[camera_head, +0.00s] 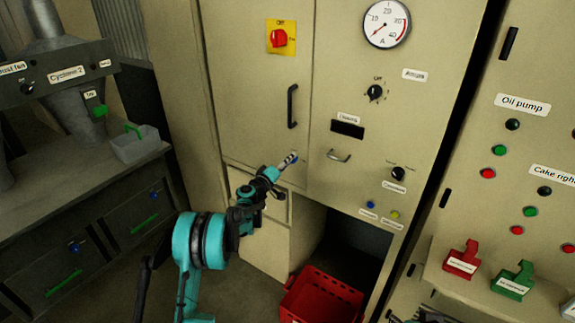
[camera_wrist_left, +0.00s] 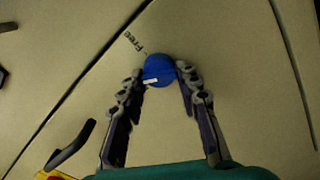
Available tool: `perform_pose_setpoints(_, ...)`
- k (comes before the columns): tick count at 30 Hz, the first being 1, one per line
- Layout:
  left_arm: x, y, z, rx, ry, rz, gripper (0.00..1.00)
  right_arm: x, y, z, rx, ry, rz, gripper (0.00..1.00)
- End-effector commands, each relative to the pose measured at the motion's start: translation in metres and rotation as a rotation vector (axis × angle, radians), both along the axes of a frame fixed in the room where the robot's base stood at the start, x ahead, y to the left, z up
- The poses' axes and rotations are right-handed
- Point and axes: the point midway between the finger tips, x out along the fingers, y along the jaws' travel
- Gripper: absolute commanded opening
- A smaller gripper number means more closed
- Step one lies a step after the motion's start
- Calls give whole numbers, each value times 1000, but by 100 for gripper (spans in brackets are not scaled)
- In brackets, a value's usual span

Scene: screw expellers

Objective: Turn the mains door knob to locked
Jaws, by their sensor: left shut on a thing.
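The mains door knob (camera_wrist_left: 160,70) is a small round blue knob with a short white mark on its lower left part in the left wrist view. A printed "Free" label (camera_wrist_left: 138,42) sits up and left of it. My left gripper (camera_wrist_left: 160,76) has its two fingers on either side of the knob, shut on it. In the head view my left gripper (camera_head: 289,160) reaches the lower right part of the beige cabinet door (camera_head: 255,110), and its fingers mostly hide the knob. A dark shape at the bottom edge looks like my right gripper (camera_head: 430,317), mostly cut off.
A black door handle (camera_head: 292,106) stands out above my left gripper. A red crate (camera_head: 322,298) sits in the opening below. A red rotary switch (camera_head: 278,39) on a yellow plate is higher up.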

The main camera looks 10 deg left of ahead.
Motion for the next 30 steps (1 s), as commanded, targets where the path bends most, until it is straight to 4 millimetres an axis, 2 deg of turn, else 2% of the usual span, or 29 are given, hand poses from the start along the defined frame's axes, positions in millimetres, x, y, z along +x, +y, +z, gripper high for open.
perform_pose_setpoints(15,0,1,-1,-382,138,1,0,0,0,-6,0,0,0,40)
perform_pose_setpoints(30,0,1,-2,-501,182,1,0,0,0,-7,0,0,0,40)
